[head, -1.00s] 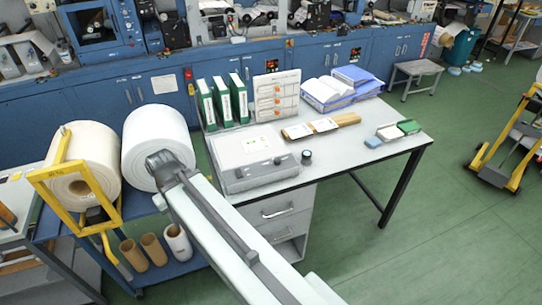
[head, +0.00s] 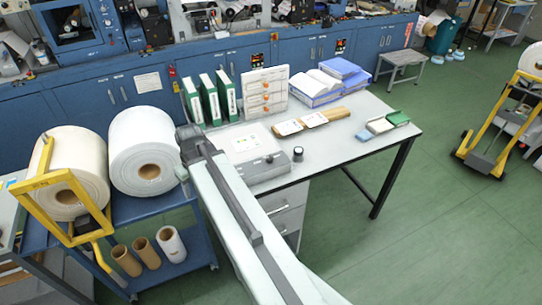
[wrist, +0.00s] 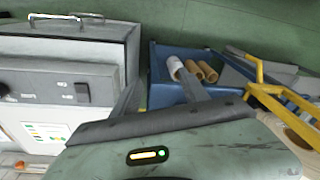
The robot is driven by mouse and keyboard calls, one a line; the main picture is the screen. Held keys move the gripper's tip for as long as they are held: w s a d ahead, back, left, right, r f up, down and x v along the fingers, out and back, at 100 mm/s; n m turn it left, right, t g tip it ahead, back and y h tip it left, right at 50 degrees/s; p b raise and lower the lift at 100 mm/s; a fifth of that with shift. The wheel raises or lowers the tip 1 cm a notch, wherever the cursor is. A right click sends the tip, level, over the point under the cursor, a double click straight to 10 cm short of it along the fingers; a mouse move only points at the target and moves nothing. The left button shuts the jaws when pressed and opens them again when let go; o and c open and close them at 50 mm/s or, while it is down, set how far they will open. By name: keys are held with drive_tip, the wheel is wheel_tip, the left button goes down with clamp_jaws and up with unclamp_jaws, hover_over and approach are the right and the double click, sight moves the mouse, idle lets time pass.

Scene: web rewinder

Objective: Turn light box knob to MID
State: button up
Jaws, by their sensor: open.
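The light box (head: 256,143) stands on the desk's near left part in the head view, its left side hidden behind my arm. In the wrist view its grey front panel (wrist: 30,82) and white top with a printed sheet fill the left side. A dark round knob (wrist: 82,93) shows on that panel, with a small switch beside it. Knob markings are too small to read, so I cannot tell its setting. My gripper (wrist: 165,92) is open and empty, apart from the knob and to its right in the wrist view.
A blue cart (head: 190,252) with large white rolls (head: 146,150) and a yellow frame (head: 40,180) stands left.

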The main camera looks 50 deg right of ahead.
drive_tip(key=shift+m+t, duration=0.4)
drive_tip(key=shift+t, duration=0.5)
drive_tip(key=d, duration=0.5)
drive_tip(key=s+d+r, duration=0.1)
drive_tip(key=d, duration=0.5)
drive_tip(key=s+d, duration=0.1)
drive_tip(key=d, duration=0.5)
drive_tip(key=shift+r+p, duration=0.3)
drive_tip(key=t+h, duration=0.1)
drive_tip(key=t, duration=0.1)
approach(270, 158)
drive_tip(key=b+x, duration=0.7)
drive_tip(key=x, duration=0.1)
drive_tip(key=shift+f, duration=0.25)
drive_tip(key=shift+w+r, duration=0.1)
drive_tip(key=shift+r, duration=0.05)
drive_tip(key=shift+c, duration=0.3)
drive_tip(key=shift+g, duration=0.3)
clamp_jaws()
